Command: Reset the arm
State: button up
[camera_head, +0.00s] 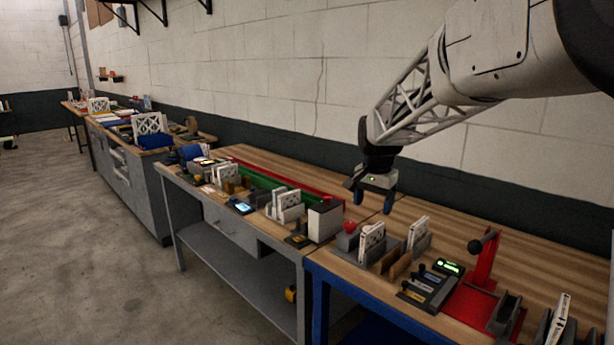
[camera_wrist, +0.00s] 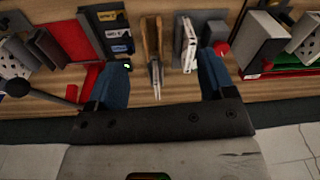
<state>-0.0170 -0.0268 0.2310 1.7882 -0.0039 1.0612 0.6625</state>
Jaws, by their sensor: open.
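My gripper (camera_head: 374,197) hangs from my arm above the workbench, pointing down, with its two blue fingers apart. In the wrist view my gripper (camera_wrist: 165,75) shows its fingers spread wide, with nothing held between them.
A red press-like stand with a lever (camera_head: 484,262) and a dark panel with a green display (camera_head: 448,267) are at the right. A white box (camera_head: 325,221) and a red button (camera_head: 349,227) stand left of the holder. The wall (camera_head: 300,75) runs behind. Bare wood (camera_head: 410,212) lies behind the holders.

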jog(key=s+d+r+n, duration=0.1)
jog(key=s+n, duration=0.3)
jog(key=s, duration=1.8)
jog(key=s+f+n, duration=0.1)
jog(key=s+f, duration=0.2)
jog(key=s, duration=0.7)
jog(key=s+f+n+t, duration=0.1)
jog(key=s+f+n, duration=0.1)
jog(key=s, duration=0.7)
jog(key=shift+s+d+f+t, duration=0.3)
jog(key=shift+s+f, duration=0.05)
jog(key=shift+f, duration=0.45)
jog(key=shift+w, duration=0.1)
jog(key=w+a+r+n+y, duration=0.1)
jog(key=w+r+n, duration=0.1)
jog(key=w, duration=1.3)
jog(key=w+r+n, duration=0.2)
jog(key=w+r, duration=0.1)
jog(key=w, duration=1.3)
jog(key=w+f+n, duration=0.1)
jog(key=w+f, duration=0.2)
jog(key=w, duration=0.7)
jog(key=w+f+n+t+y, duration=0.1)
jog(key=w+f, duration=0.3)
jog(key=w, duration=0.6)
jog(key=w+f, duration=0.4)
jog(key=w, duration=0.6)
jog(key=shift+w+a+f+n, duration=0.1)
jog(key=shift+w+a+n, duration=0.2)
jog(key=shift+w+n, duration=0.1)
